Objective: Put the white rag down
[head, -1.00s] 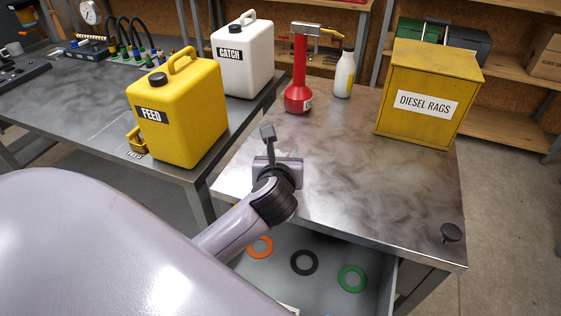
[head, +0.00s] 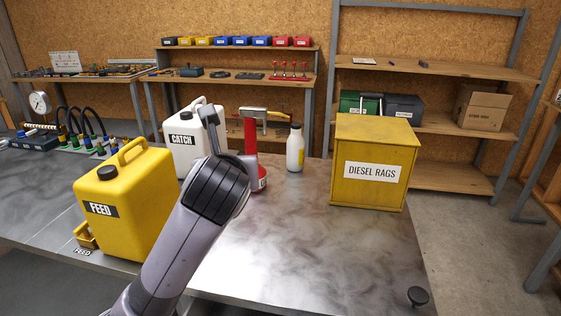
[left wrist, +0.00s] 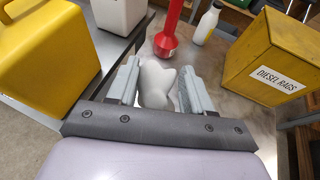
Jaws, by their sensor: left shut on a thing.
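The white rag (left wrist: 157,82) is a bunched white lump between the two fingers of my left gripper (left wrist: 158,92) in the left wrist view. The gripper is shut on it, above the metal bench top (head: 300,245). In the head view my left gripper (head: 226,152) is raised over the bench, in front of the red tool; its wrist hides most of it, and the rag is not visible there. A yellow box labelled DIESEL RAGS (head: 372,165) stands on the bench to the right, also in the left wrist view (left wrist: 270,62). My right gripper is not in view.
A yellow FEED can (head: 125,205) and a white CATCH can (head: 187,140) stand on the left. A red tool (head: 251,150) and a white bottle (head: 295,148) stand behind my gripper. The bench middle is clear.

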